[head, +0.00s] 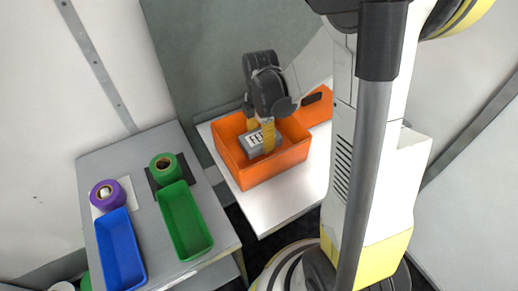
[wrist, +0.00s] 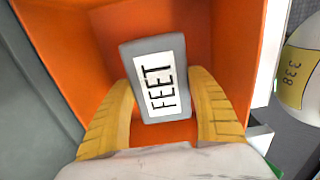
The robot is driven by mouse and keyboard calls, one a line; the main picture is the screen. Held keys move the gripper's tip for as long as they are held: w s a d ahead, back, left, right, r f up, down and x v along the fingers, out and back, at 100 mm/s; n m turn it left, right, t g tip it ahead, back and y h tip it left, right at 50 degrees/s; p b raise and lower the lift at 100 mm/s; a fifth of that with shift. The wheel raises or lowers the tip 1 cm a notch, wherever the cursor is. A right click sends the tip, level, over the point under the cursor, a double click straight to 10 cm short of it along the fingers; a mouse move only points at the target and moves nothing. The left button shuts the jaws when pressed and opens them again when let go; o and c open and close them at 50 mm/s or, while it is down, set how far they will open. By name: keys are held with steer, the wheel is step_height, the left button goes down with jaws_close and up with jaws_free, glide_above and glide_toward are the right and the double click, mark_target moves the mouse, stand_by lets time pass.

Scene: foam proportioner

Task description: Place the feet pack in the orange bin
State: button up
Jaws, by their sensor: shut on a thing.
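The feet pack (head: 252,145) is a small grey block with a white label. In the wrist view the label on the feet pack (wrist: 158,82) reads FEET. The orange bin (head: 273,171) stands on a light table, and its orange walls (wrist: 68,50) surround the pack in the wrist view. My gripper (head: 261,139) reaches down into the bin with its yellow fingers. In the wrist view my gripper (wrist: 165,110) has one finger on each side of the pack and is shut on it. I cannot tell whether the pack touches the bin floor.
A grey table (head: 150,215) at the left holds a blue tray (head: 120,250), a green tray (head: 184,220), a purple roll (head: 106,196) and a green roll (head: 165,168). The light table (head: 268,208) has bare room in front of the bin. A wall stands behind.

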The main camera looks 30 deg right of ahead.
steer(key=shift+f+b, duration=0.8)
steer(key=shift+f, duration=1.3)
steer(key=shift+f, duration=0.1)
steer(key=o, duration=1.3)
